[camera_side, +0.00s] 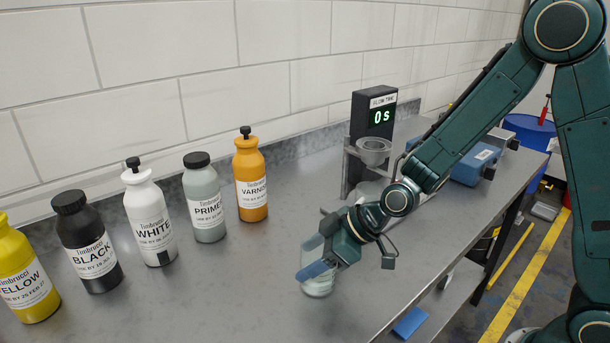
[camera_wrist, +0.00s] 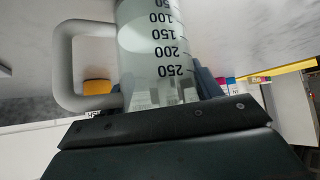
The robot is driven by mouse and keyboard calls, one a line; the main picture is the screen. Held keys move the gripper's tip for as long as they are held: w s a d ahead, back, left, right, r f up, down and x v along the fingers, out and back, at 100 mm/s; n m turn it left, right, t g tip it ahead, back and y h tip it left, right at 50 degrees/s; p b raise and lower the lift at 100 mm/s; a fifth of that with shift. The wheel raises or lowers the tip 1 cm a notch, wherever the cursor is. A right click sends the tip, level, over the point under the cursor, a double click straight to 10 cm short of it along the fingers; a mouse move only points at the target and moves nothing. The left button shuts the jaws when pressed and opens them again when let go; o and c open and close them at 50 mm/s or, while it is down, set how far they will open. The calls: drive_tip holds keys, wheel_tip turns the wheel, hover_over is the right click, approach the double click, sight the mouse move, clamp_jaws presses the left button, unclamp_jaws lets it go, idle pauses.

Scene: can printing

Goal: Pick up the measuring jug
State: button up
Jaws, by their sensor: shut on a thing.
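The measuring jug (camera_wrist: 158,60) is clear, with dark volume marks and a pale handle (camera_wrist: 65,60) on the left in the wrist view. It appears upside down there and its lower part is hidden by my gripper's dark body. In the side view, the jug (camera_side: 318,284) is at the table's front area, partly behind my gripper (camera_side: 322,262). My gripper is shut on the jug, with blue fingers at its side. I cannot tell whether the jug touches the table.
Yellow, black, white (camera_side: 150,220), primer (camera_side: 203,200) and varnish (camera_side: 251,180) bottles stand left along the wall. A flow timer (camera_side: 372,130) reading 0s stands behind, with a cup (camera_side: 373,150) on a bracket. Blue devices (camera_side: 474,163) sit at the right. The front middle table is clear.

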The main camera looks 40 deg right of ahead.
wheel_tip(320, 180, up, 20)
idle(0.7)
drive_tip(key=shift+f, duration=0.15)
idle(0.4)
